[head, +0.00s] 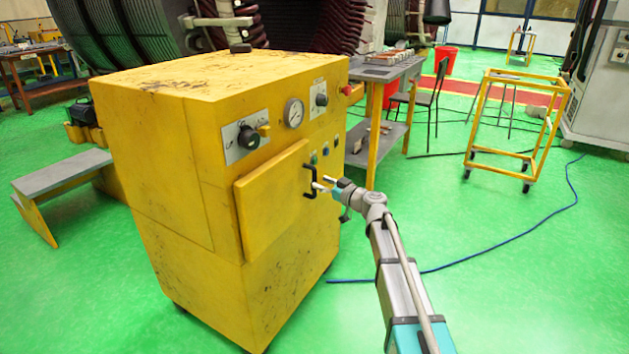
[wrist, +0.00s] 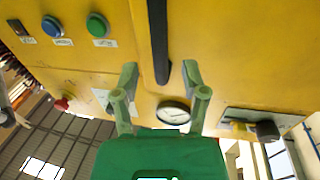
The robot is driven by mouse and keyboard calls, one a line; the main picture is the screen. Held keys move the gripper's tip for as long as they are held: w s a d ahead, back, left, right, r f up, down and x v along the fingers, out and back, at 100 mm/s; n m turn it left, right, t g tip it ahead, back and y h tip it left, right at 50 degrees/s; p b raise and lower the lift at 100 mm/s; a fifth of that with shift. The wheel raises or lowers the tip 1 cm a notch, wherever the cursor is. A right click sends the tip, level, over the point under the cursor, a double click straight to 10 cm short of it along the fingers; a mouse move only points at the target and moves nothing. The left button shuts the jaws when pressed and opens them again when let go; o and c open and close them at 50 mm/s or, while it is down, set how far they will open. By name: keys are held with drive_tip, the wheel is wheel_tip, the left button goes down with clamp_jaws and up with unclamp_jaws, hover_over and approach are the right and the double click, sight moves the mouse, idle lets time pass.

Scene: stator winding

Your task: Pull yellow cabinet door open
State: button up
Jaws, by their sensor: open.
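The yellow cabinet (head: 175,190) stands at the left of centre in the head view. Its yellow door (head: 268,205) sits flat along the front face, its panel standing a little proud of it. A black bar handle (head: 307,182) is on the door's right side. My gripper (head: 322,185) is at the handle, coming from the right. In the wrist view the black handle (wrist: 159,40) runs down between the two spread fingers of my gripper (wrist: 159,70). The fingers are open, with gaps to the handle on both sides; contact is not visible.
A gauge (head: 294,113), knobs and buttons sit above and beside the door. A grey-topped workbench (head: 385,70) stands behind the cabinet. A yellow wheeled frame (head: 515,120) is at the right. A blue cable (head: 500,240) lies on the green floor, otherwise clear in front.

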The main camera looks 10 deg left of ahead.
sight(314, 193)
drive_tip(key=shift+x, duration=1.8)
clamp_jaws()
